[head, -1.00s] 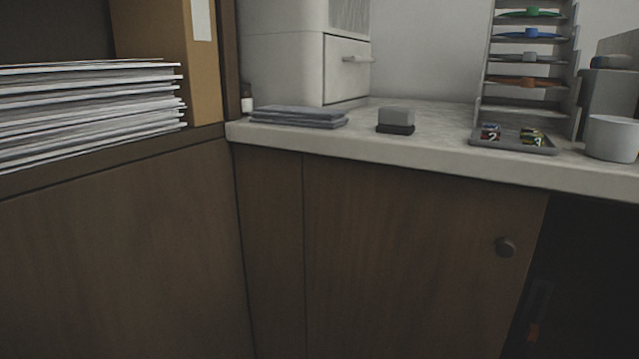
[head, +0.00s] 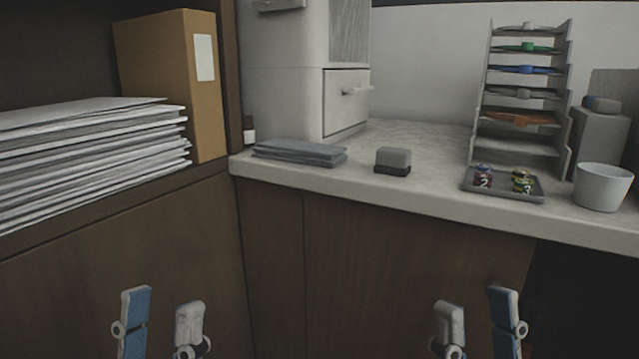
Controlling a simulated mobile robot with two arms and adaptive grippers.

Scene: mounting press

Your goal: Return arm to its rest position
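My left gripper (head: 162,322) shows at the bottom left of the head view. Its two fingers point up and stand apart with nothing between them. My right gripper (head: 477,322) shows at the bottom right, also with its fingers apart and empty. Both grippers appear in front of the brown cabinet doors, below the countertop in the picture, and neither appears to touch anything. The rest of both arms is out of view.
The pale countertop (head: 420,198) holds a white machine (head: 290,90), folded grey cloths (head: 300,152), a small grey block (head: 393,158), a tray (head: 470,191) with small numbered items, a white cup (head: 603,187) and a rack (head: 565,100). Papers (head: 90,150) and a binder (head: 170,80) fill the left shelf.

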